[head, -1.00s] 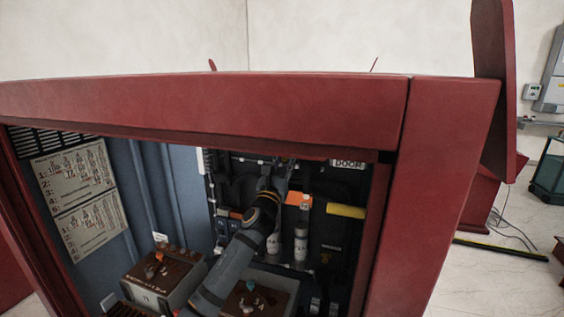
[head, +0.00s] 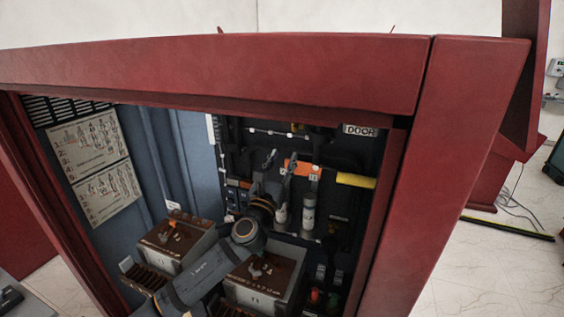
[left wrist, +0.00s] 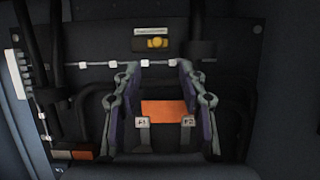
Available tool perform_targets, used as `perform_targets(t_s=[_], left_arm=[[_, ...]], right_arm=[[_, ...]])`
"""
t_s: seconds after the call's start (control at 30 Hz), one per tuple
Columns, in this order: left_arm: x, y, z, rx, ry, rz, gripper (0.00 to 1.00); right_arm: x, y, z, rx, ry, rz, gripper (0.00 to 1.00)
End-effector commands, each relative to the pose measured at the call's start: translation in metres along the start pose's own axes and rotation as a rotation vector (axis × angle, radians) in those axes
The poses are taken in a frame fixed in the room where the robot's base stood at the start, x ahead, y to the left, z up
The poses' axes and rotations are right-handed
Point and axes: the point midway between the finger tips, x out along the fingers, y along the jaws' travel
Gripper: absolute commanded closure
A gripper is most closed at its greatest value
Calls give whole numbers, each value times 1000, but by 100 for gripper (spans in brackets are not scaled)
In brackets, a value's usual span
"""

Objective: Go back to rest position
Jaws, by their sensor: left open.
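My left arm reaches into a red cabinet (head: 210,70) from below in the head view. Its gripper (head: 279,160) is open, with its two fingers apart, in front of the dark back panel, just left of an orange plate (head: 304,169). In the left wrist view the open fingers (left wrist: 158,80) frame the orange plate (left wrist: 165,112), with nothing held between them. Small labels are at the plate's lower corners. My right gripper is in neither view.
Inside stand two brown-topped boxes (head: 174,241) with small terminals. A yellow bar (head: 355,180) and white-banded cylinders (head: 308,213) are on the back panel. The red frame post (head: 447,170) bounds the opening at right.

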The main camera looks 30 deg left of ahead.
Motion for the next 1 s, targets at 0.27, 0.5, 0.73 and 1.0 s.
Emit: perform_targets(t_s=[0.27,0.5,0.73,1.0], left_arm=[[-5,0,0,-1,-1,0,58],[-5,0,0,-1,0,0,58],[-33,12,-38,-355,118,135,58],[-197,15,-172,-1497,420,940,58]], right_arm=[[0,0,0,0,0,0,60],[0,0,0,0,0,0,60],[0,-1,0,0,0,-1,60],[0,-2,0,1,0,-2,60]])
